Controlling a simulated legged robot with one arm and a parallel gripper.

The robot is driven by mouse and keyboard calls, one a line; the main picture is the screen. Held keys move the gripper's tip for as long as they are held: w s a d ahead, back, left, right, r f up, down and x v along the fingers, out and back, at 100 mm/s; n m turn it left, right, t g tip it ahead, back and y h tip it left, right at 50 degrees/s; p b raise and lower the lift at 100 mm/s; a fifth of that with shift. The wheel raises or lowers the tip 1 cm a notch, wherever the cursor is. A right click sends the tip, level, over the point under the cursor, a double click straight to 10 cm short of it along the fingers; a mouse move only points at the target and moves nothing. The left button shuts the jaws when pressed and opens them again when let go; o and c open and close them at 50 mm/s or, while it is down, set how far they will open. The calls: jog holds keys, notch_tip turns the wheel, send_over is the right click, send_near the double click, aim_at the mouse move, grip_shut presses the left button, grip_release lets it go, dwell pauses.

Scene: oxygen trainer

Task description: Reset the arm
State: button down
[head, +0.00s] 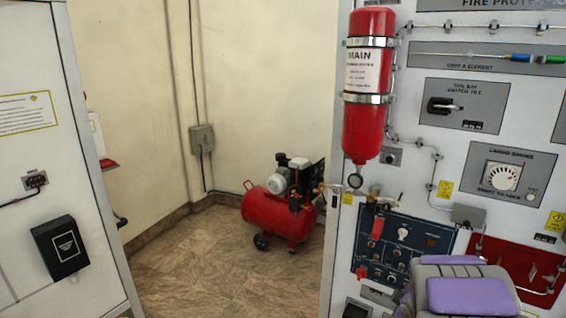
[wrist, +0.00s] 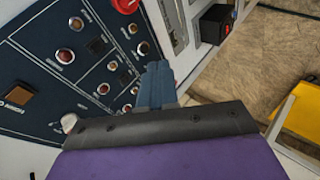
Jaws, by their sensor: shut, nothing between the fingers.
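My gripper (wrist: 157,85) shows in the wrist view as two blue-grey fingers pressed together, with nothing between them. It is in front of a dark blue control panel (wrist: 35,55) with several round buttons and switches. I cannot tell whether the fingertips touch the panel. In the head view my grey and purple arm is at the bottom right, in front of the trainer wall (head: 420,170); the fingers cannot be made out there. The same kind of blue panel (head: 385,262) shows just left of my arm.
A red fire bottle (head: 368,128) hangs on the trainer wall above the panel. A red compressor (head: 275,212) stands on the floor (head: 215,255) by the back wall. A white cabinet (head: 60,170) bounds the left. A yellow object (wrist: 302,120) is at right in the wrist view.

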jog(key=s+a+r+m+g+y, duration=0.1)
jog(key=s+a+r+m+g, duration=0.2)
jog(key=s+a, duration=0.4)
jog(key=s+a+r+m+g, duration=0.3)
jog(key=s+a, duration=0.3)
jog(key=s, duration=1.5)
jog(key=s+a+r+m+g+y, duration=0.1)
jog(key=s+a+r+m+g, duration=0.2)
jog(key=s+a, duration=0.4)
jog(key=s+m+g, duration=0.1)
jog(key=s+g, duration=0.1)
jog(key=s, duration=0.5)
jog(key=shift+a+r+m+y, duration=0.3)
jog(key=shift+r+m, duration=0.1)
dwell(0.4)
